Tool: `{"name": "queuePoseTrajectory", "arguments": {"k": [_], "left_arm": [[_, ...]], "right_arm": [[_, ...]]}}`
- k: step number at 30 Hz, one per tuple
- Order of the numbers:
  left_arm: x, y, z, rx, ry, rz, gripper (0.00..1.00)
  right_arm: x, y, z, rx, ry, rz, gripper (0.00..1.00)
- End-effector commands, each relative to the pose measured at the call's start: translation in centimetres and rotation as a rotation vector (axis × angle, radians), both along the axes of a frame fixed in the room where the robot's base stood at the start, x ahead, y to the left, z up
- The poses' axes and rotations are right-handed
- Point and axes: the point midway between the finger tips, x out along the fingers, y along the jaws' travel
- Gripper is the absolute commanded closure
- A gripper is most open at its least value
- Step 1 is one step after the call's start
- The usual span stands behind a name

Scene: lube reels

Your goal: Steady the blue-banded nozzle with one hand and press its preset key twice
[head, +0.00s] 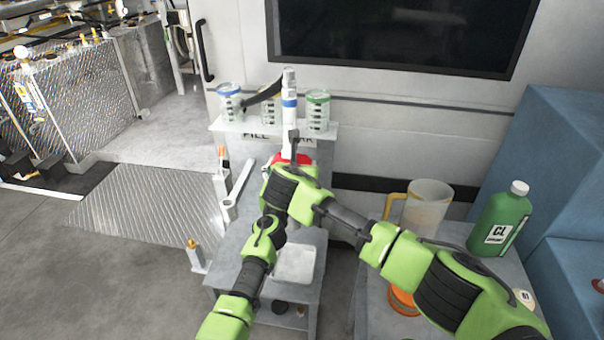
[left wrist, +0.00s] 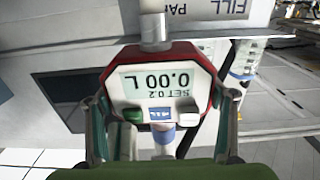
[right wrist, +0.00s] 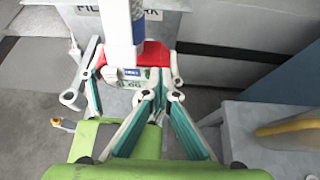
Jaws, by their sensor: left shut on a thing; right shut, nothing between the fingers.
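The blue-banded nozzle (head: 289,104) stands upright at the grey stand, with a red-framed meter (left wrist: 205,75) below its white part. In the left wrist view the meter appears upside down and reads 0.00 L and SET 0.2. It has a green key (left wrist: 130,115), a blue key (left wrist: 160,114) and a white key (left wrist: 188,116). My left gripper (left wrist: 165,110) is shut on the nozzle's meter, one finger at each side. My right gripper (right wrist: 162,85) is shut and empty, its tips close to the meter; I cannot tell whether they touch. My arms cover part of it in the head view.
Jars with a blue band (head: 230,103) and a green band (head: 317,112) stand on the stand's shelf. A clear jug (head: 428,207) and a green bottle (head: 499,222) stand on the right table. A blue block (head: 565,150) is beyond. Open floor lies left.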

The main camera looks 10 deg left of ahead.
Motion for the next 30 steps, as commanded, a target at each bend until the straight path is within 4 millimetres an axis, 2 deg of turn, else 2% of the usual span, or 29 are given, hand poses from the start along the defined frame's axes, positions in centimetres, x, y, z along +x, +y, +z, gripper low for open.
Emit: {"name": "queuePoseTrajectory", "arguments": {"k": [5,17,23,30], "left_arm": [[0.0,-0.1,0.0,0.000,0.000,-0.002,0.65],[-0.1,-0.5,-0.1,0.000,-0.001,-0.010,0.65],[-0.1,-0.3,-0.1,-0.001,0.000,-0.007,0.65],[-0.1,-0.2,-0.1,-0.001,0.001,-0.003,0.65]], "right_arm": [[0.8,-0.1,0.1,0.000,-0.002,-0.001,1.00],[0.8,-0.5,0.3,-0.003,-0.007,-0.006,1.00],[-1.3,-0.2,1.4,0.000,-0.006,-0.001,1.00],[-5.0,0.1,3.3,0.004,-0.001,0.005,1.00]]}}
